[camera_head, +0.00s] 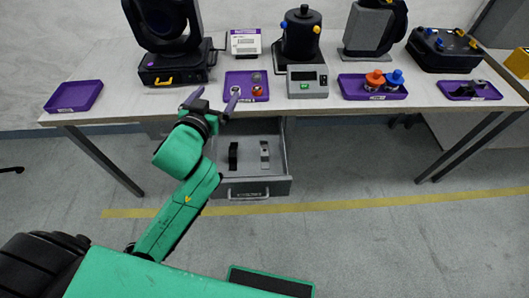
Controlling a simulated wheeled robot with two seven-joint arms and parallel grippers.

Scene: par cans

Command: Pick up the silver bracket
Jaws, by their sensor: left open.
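The silver bracket (264,155) lies in the open grey drawer (256,188) below the table, right of a black bracket (233,156). My left gripper (214,99) is open and empty at the table's front edge, above the drawer's left side and to the left of the silver bracket. Its fingers point up toward the tabletop, and it touches neither bracket. My right gripper does not show.
A purple tray (246,78) with small round parts sits just beyond the left gripper. Other purple trays stand at left (74,97) and right (372,87). A grey meter (307,81) and stage lights (166,40) stand on the table.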

